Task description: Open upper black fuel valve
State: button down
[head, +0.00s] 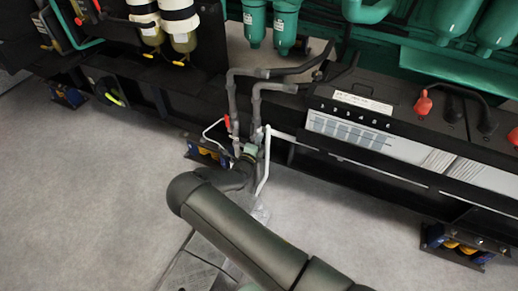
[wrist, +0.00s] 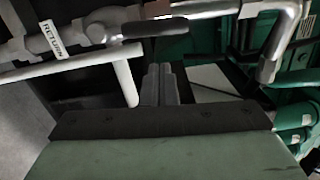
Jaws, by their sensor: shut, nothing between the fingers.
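In the wrist view a black valve lever (wrist: 158,28) lies nearly level across the upper middle. Its left end meets a grey valve body (wrist: 102,24) on a grey pipe. My gripper (wrist: 162,72) is shut and empty. Its fingertips show just below the lever in the picture, and a gap shows between them; the depth between them is hard to judge. In the head view my wrist (head: 248,152) is at the pipes beside the genset; the fingers and the black lever cannot be made out there.
A white "RETURN" label (wrist: 53,39) is on the pipe, with a white pipe (wrist: 126,80) left of my fingers. A red valve handle (head: 227,122) is close to my wrist. A battery box (head: 350,130) stands right. Open floor (head: 100,190) lies left.

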aim_at(252, 135)
jog(key=shift+w+a+r, duration=0.1)
jog(key=shift+w+a, duration=0.5)
jog(key=shift+a, duration=0.35)
jog(key=shift+w+a+b, duration=0.3)
jog(key=shift+a+b, duration=0.2)
jog(key=shift+b, duration=0.1)
jog(key=shift+r, duration=0.1)
jog(key=shift+d, duration=0.1)
